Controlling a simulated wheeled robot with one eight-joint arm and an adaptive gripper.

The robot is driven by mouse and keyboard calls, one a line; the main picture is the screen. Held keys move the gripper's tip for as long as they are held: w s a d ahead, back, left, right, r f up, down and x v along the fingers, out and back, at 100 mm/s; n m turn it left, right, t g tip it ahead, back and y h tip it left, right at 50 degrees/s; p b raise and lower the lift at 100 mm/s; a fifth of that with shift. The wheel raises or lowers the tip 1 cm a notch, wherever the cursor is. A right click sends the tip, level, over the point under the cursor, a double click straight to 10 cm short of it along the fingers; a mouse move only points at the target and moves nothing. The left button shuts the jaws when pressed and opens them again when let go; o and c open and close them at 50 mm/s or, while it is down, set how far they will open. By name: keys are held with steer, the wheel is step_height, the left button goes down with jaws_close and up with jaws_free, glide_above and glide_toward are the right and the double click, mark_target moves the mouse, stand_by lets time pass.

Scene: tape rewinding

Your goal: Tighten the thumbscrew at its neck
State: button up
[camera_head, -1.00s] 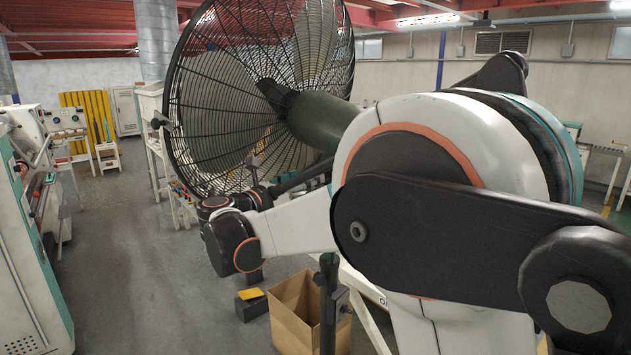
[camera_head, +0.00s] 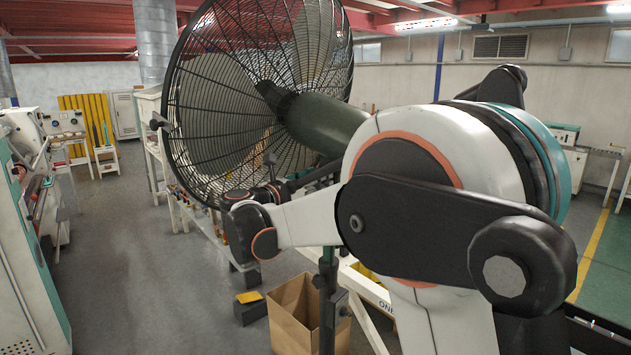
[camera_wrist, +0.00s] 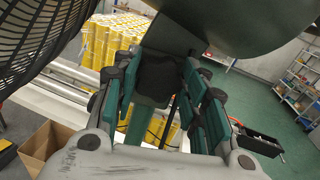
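The large fan has a black wire cage (camera_head: 235,110) and a dark green motor housing (camera_head: 325,122) in the head view. In the wrist view the housing (camera_wrist: 235,22) hangs at the top, with the cage at the left. Below the housing, a dark block at the neck (camera_wrist: 160,75) shows between the fingers. I cannot tell whether this is the thumbscrew. My gripper (camera_wrist: 162,98) has its teal-padded fingers apart on either side of the block, with gaps visible. In the head view my arm hides the neck.
A dark post (camera_head: 327,300) and an open cardboard box (camera_head: 295,312) stand below my arm. White machines (camera_head: 30,260) line the left side. Yellow rolls (camera_wrist: 110,40) and a shelf (camera_wrist: 300,75) stand behind in the wrist view. Grey floor is clear at left centre.

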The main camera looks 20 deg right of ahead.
stand_by(0.3)
steer(key=shift+s+d+f+m+p, duration=0.15)
steer(key=shift+m+p, duration=0.3)
steer(key=shift+m, duration=3.75)
steer(key=shift+s+f+m+p, duration=0.1)
steer(key=shift+m+p, duration=0.3)
steer(key=shift+m, duration=3.8)
steer(key=o, duration=1.1)
steer(key=shift+c, duration=0.2)
